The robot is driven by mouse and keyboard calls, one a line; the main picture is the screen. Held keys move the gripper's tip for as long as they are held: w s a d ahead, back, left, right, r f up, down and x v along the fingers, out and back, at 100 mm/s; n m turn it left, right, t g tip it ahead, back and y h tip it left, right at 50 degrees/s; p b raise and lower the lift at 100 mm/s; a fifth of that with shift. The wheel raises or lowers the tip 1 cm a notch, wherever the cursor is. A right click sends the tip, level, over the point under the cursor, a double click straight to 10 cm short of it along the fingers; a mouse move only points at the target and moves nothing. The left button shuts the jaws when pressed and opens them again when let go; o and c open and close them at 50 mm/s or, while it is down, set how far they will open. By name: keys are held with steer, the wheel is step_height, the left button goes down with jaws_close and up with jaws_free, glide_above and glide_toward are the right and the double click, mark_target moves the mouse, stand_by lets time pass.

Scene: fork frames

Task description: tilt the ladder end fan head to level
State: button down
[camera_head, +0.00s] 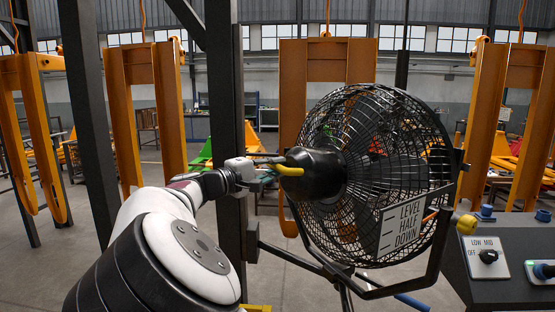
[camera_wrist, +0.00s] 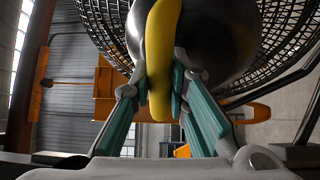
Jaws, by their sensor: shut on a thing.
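The fan head is a black round wire cage (camera_head: 385,125) with a dark motor housing (camera_head: 322,175) at its back, on the left. A yellow handle (camera_head: 289,171) sticks out of the housing toward my arm. My gripper (camera_head: 268,166) is shut on this handle. In the wrist view its teal-padded fingers (camera_wrist: 160,95) sit on either side of the yellow handle (camera_wrist: 164,50). A white plate (camera_head: 407,226) reading LEVEL, HALF, DOWN is at the cage's lower right. I cannot tell which mark the head lines up with.
A black fork-shaped yoke (camera_head: 440,255) carries the cage on a stand. A dark post (camera_head: 226,120) stands close beside my forearm. A control box (camera_head: 510,262) with LOW, MID, OFF knob is at the lower right. Orange frames (camera_head: 145,115) stand behind; grey floor shows at left.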

steer(key=f, duration=0.5)
steer(key=shift+s+a, duration=0.25)
steer(key=shift+a, duration=0.05)
steer(key=c, duration=1.5)
jaws_free()
steer(key=shift+c, duration=0.2)
steer(key=shift+r, duration=0.15)
steer(key=shift+s+a, duration=0.15)
steer(key=shift+a, duration=0.05)
steer(key=v, duration=1.1)
steer(key=shift+s+a+f, duration=0.15)
steer(key=shift+s+f, duration=0.05)
steer(key=shift+f, duration=0.05)
